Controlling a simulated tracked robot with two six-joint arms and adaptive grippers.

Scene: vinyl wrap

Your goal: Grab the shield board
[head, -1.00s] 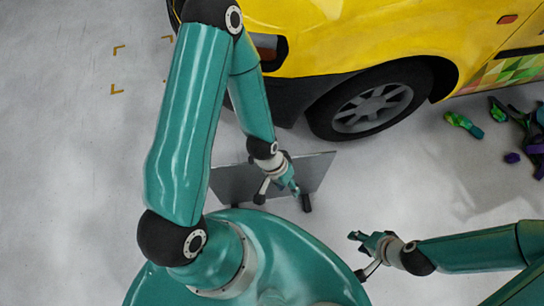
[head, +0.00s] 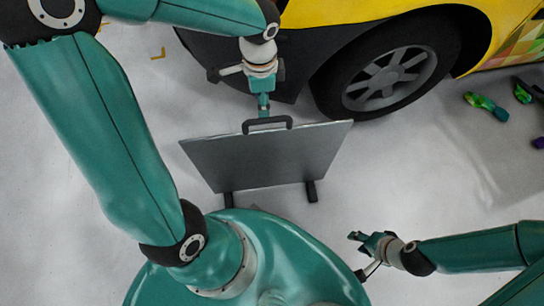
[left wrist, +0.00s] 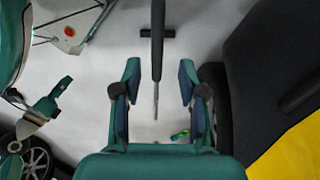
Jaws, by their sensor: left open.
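The shield board (head: 268,160) is a flat grey panel standing on two dark feet, with a black handle (head: 267,124) on its top edge. My left gripper (head: 264,108) is at the handle, on the car side of the board, pointing down. In the left wrist view, my left gripper (left wrist: 160,70) is open, and the board (left wrist: 157,45) shows edge-on as a thin dark strip between the fingers. Clear room shows on both sides of it. My right gripper (head: 362,240) is low at the right, apart from the board; its finger opening is too small to judge.
The yellow car (head: 330,14) with its wheel (head: 390,78) stands close behind the board and my left gripper. Green tools (head: 487,106) and other coloured items lie on the floor at the right. The pale floor left of the board is clear.

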